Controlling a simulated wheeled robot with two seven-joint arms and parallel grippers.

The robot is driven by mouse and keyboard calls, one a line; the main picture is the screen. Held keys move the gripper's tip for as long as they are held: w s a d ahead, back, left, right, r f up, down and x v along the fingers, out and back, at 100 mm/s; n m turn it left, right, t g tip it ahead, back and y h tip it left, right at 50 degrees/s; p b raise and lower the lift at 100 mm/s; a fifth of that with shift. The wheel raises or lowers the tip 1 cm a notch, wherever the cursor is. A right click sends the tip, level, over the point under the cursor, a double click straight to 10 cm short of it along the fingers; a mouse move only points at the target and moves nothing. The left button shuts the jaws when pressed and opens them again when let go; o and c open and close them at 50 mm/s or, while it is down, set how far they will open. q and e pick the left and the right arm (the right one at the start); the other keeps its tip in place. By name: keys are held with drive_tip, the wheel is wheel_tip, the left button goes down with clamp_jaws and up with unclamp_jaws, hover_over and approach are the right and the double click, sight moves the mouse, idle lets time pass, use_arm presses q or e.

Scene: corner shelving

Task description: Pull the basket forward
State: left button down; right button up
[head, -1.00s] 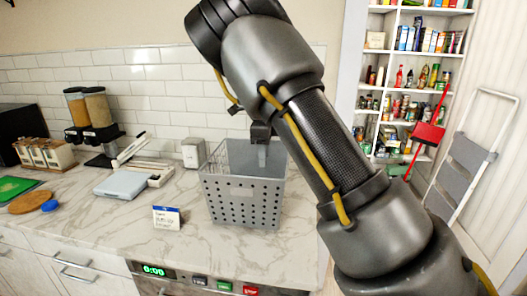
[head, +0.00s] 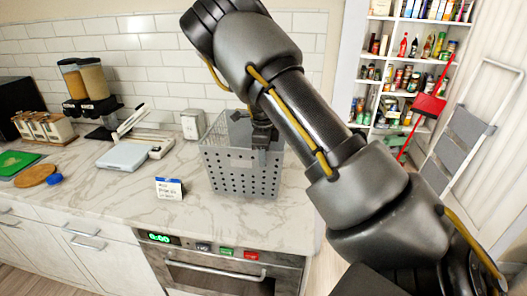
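A grey plastic basket (head: 226,178) with rows of holes stands upright on the marble counter (head: 120,205), near its front edge. My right arm crosses the head view from the lower right, and its gripper (head: 263,146) points down at the basket's front rim, right of the middle. A finger shows at the front wall just below the rim. The far finger and the exact contact with the rim are hidden, so I cannot tell whether the gripper is open or shut. My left gripper is not in view.
A small card (head: 169,188) stands left of the basket, and a toaster-like box (head: 193,124) behind it. A white scale (head: 123,157) lies further left. An oven (head: 205,268) is below the counter. Shelves (head: 405,75) and a step ladder (head: 458,140) stand right.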

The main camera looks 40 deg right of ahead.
clamp_jaws()
idle(1.4)
